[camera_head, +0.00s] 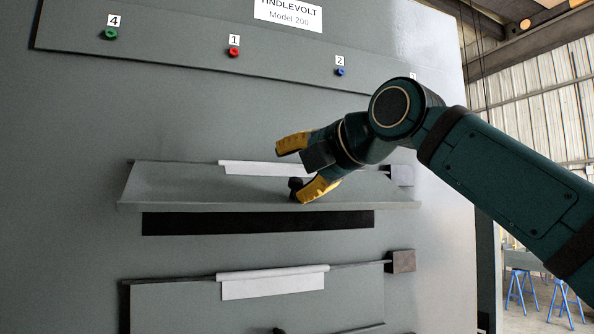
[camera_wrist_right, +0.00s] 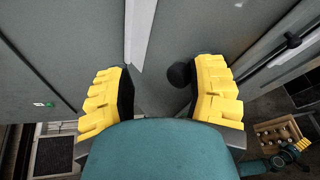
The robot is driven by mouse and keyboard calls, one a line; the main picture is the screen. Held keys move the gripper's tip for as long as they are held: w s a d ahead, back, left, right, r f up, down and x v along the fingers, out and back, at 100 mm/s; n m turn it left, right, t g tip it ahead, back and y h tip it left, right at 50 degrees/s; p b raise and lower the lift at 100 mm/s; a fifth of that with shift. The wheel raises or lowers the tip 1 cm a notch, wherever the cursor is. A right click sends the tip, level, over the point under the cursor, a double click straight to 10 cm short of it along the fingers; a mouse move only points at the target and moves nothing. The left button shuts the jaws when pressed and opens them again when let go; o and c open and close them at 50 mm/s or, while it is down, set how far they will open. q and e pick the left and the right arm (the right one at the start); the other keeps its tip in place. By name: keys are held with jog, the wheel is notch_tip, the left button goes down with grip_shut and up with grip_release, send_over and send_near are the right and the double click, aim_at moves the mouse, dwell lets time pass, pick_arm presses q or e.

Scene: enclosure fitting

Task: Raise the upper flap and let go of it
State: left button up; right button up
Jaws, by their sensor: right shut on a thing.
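The upper flap (camera_head: 180,185) is a grey panel on the cabinet front. It is tilted outward, with its near edge standing off the wall above a dark slot (camera_head: 255,222). My right gripper (camera_head: 303,167) is at the flap's right half, its yellow fingertips spread around the dark knob (camera_head: 294,185). The knob lies against the lower finger. In the right wrist view the knob (camera_wrist_right: 180,74) is by the right-hand finger of my right gripper (camera_wrist_right: 158,90). A small teal and yellow shape (camera_wrist_right: 290,153) at lower right there looks like my left gripper; its fingers are too small to read.
A lower flap (camera_head: 175,308) hangs below, with a pale strip (camera_head: 272,284) and a block (camera_head: 401,261) at its top edge. Numbered coloured buttons (camera_head: 233,52) run along the top panel. Blue trestles (camera_head: 520,288) stand far right. A wooden crate (camera_wrist_right: 262,128) shows in the wrist view.

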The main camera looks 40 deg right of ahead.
jog(key=v, duration=1.2)
jog(key=shift+w, duration=0.1)
